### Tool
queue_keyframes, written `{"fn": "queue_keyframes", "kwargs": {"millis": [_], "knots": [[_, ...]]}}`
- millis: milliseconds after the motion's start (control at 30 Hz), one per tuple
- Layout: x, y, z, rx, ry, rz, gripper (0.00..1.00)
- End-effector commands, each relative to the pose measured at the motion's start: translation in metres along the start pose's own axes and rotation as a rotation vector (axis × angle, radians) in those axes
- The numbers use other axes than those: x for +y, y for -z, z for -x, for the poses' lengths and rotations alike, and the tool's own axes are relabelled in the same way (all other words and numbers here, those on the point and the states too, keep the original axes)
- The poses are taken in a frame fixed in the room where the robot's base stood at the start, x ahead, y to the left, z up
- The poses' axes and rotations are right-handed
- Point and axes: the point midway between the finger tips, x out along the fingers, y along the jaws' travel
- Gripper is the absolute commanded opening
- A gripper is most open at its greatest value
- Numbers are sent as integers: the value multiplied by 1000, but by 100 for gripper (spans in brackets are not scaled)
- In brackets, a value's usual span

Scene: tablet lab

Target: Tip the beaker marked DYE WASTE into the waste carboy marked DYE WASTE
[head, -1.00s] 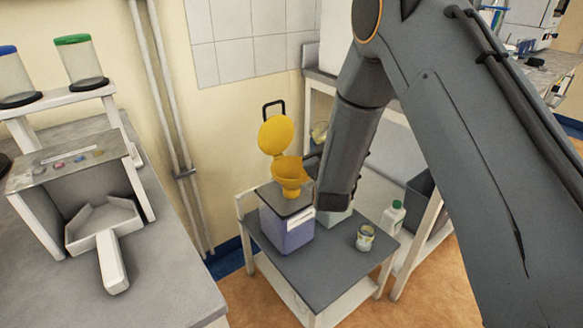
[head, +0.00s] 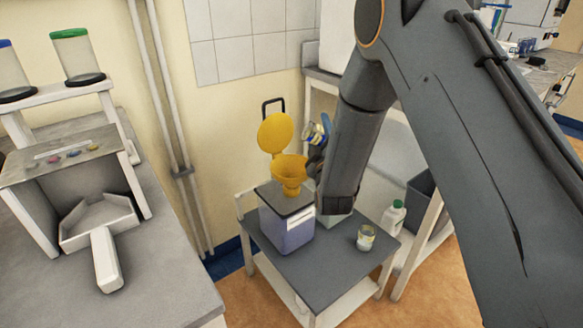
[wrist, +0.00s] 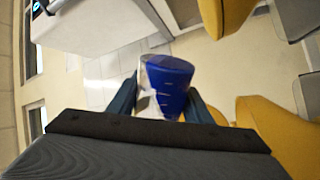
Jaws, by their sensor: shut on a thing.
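A clear beaker (head: 314,133) with blue contents is held tilted, just right of the raised yellow funnel lid (head: 275,134). In the wrist view the beaker (wrist: 168,88) sits between the two fingers of my gripper (wrist: 163,101), which is shut on it. In the head view my arm hides most of the gripper. The carboy (head: 286,232), with a violet-blue body and white label, stands on a small cart below, the open yellow funnel (head: 290,170) in its top. The beaker is above and to the right of the funnel bowl. No stream shows. The markings are too small to read.
A pale container (head: 333,219) beside the carboy is mostly hidden by my arm. A grey bench (head: 165,270) is at left.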

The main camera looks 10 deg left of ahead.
Motion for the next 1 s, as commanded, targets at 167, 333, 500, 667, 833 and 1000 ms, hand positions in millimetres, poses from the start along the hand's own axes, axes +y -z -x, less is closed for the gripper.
{"fn": "queue_keyframes", "kwargs": {"millis": [167, 333, 500, 667, 833, 1000], "knots": [[-1, -1, 0, 10, -2, 36, 20], [-1, 0, 0, 16, -2, 57, 20], [1, 1, 0, 24, -3, 83, 20], [2, 2, -1, 31, -3, 113, 20], [4, 4, -1, 41, -4, 149, 20], [5, 6, -2, 52, -4, 188, 20]]}}
